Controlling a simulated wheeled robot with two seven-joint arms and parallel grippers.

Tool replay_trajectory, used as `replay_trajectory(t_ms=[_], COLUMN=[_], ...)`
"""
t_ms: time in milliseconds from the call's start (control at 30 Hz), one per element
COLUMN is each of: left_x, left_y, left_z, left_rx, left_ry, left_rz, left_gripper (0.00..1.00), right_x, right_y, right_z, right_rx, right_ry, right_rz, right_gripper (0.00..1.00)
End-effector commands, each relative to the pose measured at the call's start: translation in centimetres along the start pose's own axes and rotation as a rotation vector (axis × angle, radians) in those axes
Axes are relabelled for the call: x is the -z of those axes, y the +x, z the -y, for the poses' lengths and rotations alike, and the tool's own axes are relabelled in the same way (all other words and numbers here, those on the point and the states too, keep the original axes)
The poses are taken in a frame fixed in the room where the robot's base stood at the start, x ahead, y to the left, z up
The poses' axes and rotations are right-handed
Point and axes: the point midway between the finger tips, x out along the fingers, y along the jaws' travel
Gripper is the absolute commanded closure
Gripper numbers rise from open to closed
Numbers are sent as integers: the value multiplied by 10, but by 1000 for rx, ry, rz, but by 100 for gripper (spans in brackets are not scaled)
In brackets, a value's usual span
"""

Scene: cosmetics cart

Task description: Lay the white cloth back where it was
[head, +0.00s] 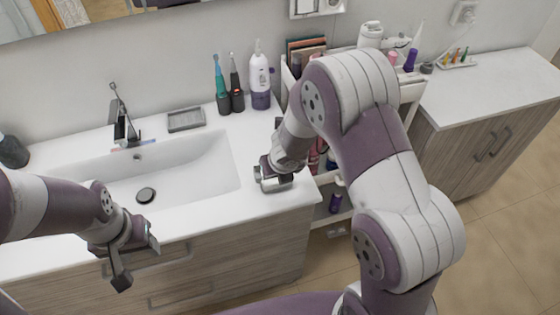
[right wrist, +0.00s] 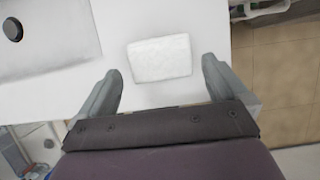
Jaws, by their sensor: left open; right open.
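The white cloth (right wrist: 160,59) lies flat on the white counter (right wrist: 115,22) in the right wrist view, a small, roughly square patch beyond my fingertips. I cannot make it out in the head view, where my right gripper and arm cover part of that area. My right gripper (right wrist: 161,72) is open and empty, with a finger on either side of the line to the cloth. In the head view my right gripper (head: 273,178) is over the counter just right of the sink. My left gripper (head: 139,262) is open and empty in front of the sink cabinet.
The sink (head: 185,175) with its tap (head: 122,120) is left of my right gripper. A soap dish (head: 186,119), toothbrushes and a white-and-purple bottle (head: 260,80) stand behind. A loaded cart (head: 335,215) stands right of the counter, partly behind my right arm.

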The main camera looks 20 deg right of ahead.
Motion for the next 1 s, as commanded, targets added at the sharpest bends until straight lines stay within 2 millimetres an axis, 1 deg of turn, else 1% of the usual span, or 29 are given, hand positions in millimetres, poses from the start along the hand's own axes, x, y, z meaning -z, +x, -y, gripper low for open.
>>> replay_trajectory(t_ms=[33, 100, 200, 333, 367, 433, 467, 500, 567, 600, 667, 700, 800, 833, 900, 933, 1000], left_x=[1, 2, 4, 4, 4, 4, 4, 4, 4, 4, 4, 4, 4, 4, 4, 4, 4], left_y=[-12, -20, -29, -35, -36, -36, -35, -35, -35, -34, -34, -34, -34, -34, -34, -34, -34], left_z=[0, 0, 0, 0, 0, 0, 0, 0, 0, 0, 0, 0, 0, 0, 0, 0, 0], left_rx=[0, 0, 0, 0, 0, 0, 0, 0, 0, 0, 0, 0, 0, 0, 0, 0, 0], left_ry=[0, 0, 0, 0, 0, 0, 0, 0, 0, 0, 0, 0, 0, 0, 0, 0, 0], left_rz=[0, 0, 0, 0, 0, 0, 0, 0, 0, 0, 0, 0, 0, 0, 0, 0, 0], left_gripper=[47, 47, 47, 47, 47, 47, 47, 47, 47, 47, 47, 47, 47, 47, 47, 47, 47], right_x=[-3, -3, -2, -1, -1, 1, 3, 8, 24, 37, 59, 72, 97, 102, 108, 109, 110], right_y=[-18, -35, -55, -69, -71, -81, -87, -98, -118, -130, -147, -157, -174, -178, -182, -183, -183], right_z=[0, 0, 0, 0, 1, 9, 16, 26, 41, 48, 53, 52, 44, 42, 37, 36, 36], right_rx=[0, 0, 0, 1, 3, 28, 48, 81, 139, 179, 241, 282, 382, 408, 444, -454, -454], right_ry=[0, 0, 0, 4, 26, 222, 383, 664, 1168, 1514, 2001, 2290, 2826, 2931, 3081, -3106, -3084], right_rz=[1, 1, 0, 0, 1, 5, 7, 14, 23, 29, 31, 31, 18, 14, 6, -5, -3], right_gripper=[0, 0, 0, 0, 0, 0, 0, 0, 0, 0, 0, 0, 0, 0, 0, 0, 0])
